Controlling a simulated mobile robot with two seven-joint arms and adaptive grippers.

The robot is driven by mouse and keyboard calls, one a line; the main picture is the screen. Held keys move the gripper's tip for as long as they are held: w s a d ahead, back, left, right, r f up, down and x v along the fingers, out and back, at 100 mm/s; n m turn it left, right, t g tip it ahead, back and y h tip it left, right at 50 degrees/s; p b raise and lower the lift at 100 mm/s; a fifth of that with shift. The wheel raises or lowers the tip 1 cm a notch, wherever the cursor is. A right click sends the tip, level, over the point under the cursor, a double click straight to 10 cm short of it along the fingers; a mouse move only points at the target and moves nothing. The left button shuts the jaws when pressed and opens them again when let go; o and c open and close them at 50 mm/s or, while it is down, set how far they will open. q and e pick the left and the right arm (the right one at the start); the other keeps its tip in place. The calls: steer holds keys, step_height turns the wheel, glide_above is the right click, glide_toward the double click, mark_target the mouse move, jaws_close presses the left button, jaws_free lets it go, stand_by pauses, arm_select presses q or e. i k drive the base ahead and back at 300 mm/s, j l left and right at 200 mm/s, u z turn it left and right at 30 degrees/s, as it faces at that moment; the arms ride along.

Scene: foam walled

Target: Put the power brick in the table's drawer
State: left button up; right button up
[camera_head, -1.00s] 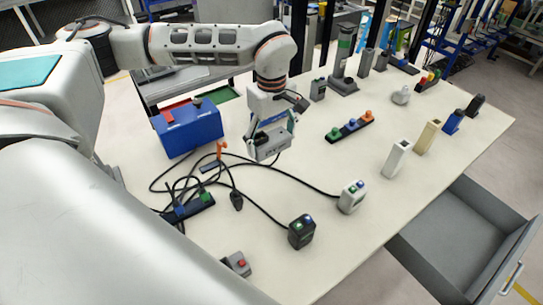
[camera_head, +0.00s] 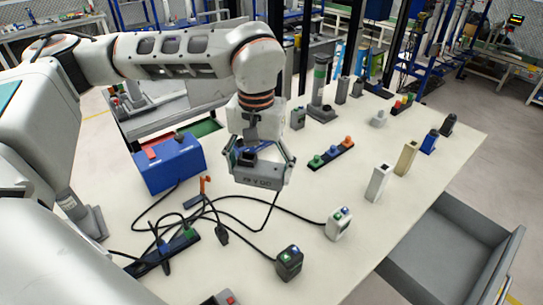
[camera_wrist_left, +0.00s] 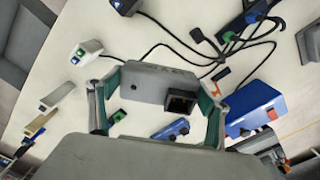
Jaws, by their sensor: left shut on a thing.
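The power brick, a grey box (camera_head: 258,177) with a dark square socket, is held above the table in my left gripper (camera_head: 260,160). In the left wrist view the brick (camera_wrist_left: 150,85) sits between the two fingers (camera_wrist_left: 158,105), which are shut on its ends. The table's drawer (camera_head: 448,243) is pulled open at the right, below the tabletop, and its visible inside looks empty. Part of it shows at the top left of the left wrist view (camera_wrist_left: 28,42). The brick is well left of the drawer. My right gripper is not in view.
Black cables tangle on the table (camera_head: 300,255) around a power strip (camera_head: 165,252). A blue toolbox (camera_head: 170,165), a white plug box (camera_head: 338,223), a black plug box (camera_head: 289,262) and several upright blocks (camera_head: 378,183) stand around. Bare tabletop lies near the drawer.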

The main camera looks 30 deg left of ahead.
mark_target(439, 241)
steer(key=l+u, duration=0.3)
steer(key=l, duration=1.85)
steer(key=i+l+u, duration=0.1)
steer(key=l, duration=0.3)
steer(key=i+l, duration=0.2)
steer(key=l, duration=0.15)
steer(key=i+l+u, duration=0.1)
steer(key=i+l, duration=0.15)
